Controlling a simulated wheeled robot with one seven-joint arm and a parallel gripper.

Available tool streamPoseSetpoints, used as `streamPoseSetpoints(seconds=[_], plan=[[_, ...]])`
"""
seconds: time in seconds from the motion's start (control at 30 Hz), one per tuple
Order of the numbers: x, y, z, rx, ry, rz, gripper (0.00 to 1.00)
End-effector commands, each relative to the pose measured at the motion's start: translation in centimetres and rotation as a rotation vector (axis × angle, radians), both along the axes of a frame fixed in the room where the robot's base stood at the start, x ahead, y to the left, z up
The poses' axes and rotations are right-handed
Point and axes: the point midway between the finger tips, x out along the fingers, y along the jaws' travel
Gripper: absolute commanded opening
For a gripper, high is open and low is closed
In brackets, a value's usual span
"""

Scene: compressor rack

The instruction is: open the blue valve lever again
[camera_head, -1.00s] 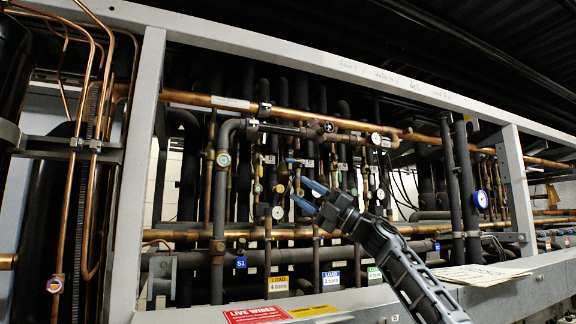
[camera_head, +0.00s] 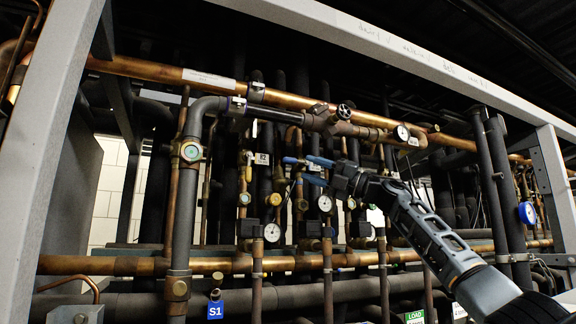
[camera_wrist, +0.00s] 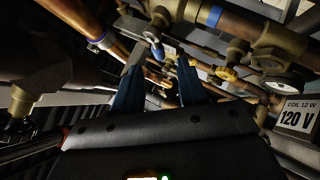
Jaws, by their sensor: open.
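A small blue valve lever (camera_head: 291,160) shows among the upright pipes in the middle of the head view. My gripper (camera_head: 306,168) reaches in from the right with its two blue fingers apart. Its fingertips appear just right of the lever in that view; whether they touch it I cannot tell. In the wrist view the open gripper (camera_wrist: 158,62) has a small blue piece (camera_wrist: 158,52) between its fingertips, probably the lever, with nothing clearly clamped. The lever's valve body is partly hidden by the crowded pipes.
A long copper pipe (camera_head: 150,70) crosses above, and another copper pipe (camera_head: 110,265) crosses below. Gauges, including a white one (camera_head: 272,232), crowd the space around my fingers. A grey frame post (camera_head: 60,130) stands at left. A 120 V label (camera_wrist: 297,117) shows at right in the wrist view.

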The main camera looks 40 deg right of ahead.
Motion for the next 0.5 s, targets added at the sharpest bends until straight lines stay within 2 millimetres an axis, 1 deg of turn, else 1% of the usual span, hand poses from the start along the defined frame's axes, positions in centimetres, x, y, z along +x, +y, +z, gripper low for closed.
streamPoseSetpoints(seconds=[0.3, 0.5], plan=[[3.4, 2.4, 2.1, 0.001, -0.001, 0.002, 0.42], [5.1, 3.6, 2.8, 0.001, 0.0, 0.001, 0.42]])
